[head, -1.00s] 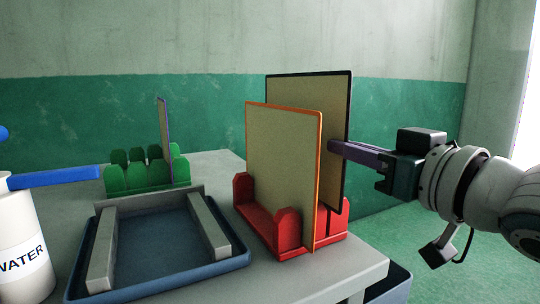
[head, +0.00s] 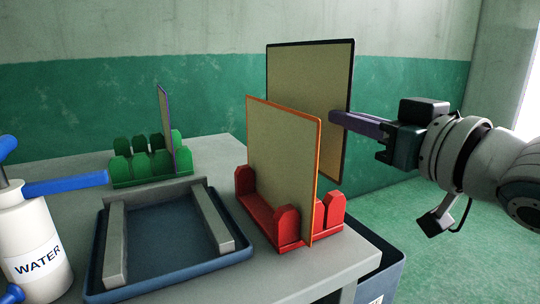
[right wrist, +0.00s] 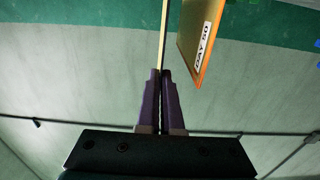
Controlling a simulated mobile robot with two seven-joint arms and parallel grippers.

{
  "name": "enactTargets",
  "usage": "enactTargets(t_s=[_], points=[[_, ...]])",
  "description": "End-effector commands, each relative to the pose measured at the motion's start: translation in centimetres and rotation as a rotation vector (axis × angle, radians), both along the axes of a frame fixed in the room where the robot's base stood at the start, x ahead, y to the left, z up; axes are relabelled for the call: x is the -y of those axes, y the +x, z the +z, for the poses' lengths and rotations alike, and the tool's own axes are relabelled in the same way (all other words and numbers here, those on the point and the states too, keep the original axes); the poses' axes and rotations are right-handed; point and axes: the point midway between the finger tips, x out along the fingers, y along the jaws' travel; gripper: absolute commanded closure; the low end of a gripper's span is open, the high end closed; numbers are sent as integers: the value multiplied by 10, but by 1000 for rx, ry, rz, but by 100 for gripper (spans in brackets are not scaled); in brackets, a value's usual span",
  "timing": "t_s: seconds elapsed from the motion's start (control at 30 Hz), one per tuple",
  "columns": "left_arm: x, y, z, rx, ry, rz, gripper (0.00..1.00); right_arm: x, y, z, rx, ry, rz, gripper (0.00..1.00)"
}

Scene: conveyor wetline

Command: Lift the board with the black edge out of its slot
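The board with the black edge (head: 310,85) is upright behind the orange-edged board in the head view. My right gripper (head: 333,120) is shut on its right edge. In the right wrist view the purple fingers (right wrist: 163,75) pinch the thin board (right wrist: 163,30) seen edge-on. The board's lower edge is partly hidden behind the orange-edged board (head: 283,165), but its lower right corner shows above the red rack (head: 265,217). The orange-edged board stands in the red rack and carries a label in the wrist view. My left gripper is not in view.
A blue tray (head: 165,285) with grey bars lies left of the red rack. A green rack (head: 122,172) holds a blue-edged board (head: 165,125) farther back. A white water container (head: 30,215) with blue handles stands at the left. A dark bin is beside the table's right edge.

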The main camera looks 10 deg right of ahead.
Motion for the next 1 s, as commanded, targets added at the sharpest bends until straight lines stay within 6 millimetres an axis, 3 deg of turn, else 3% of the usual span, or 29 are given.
enactTargets(t_s=[0.27, 1.0], points=[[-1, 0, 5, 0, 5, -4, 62, -2, -8, 2, 1, 4, 3, 100], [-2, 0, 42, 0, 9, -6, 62, -17, -88, 2, 0, 2, 1, 100]])
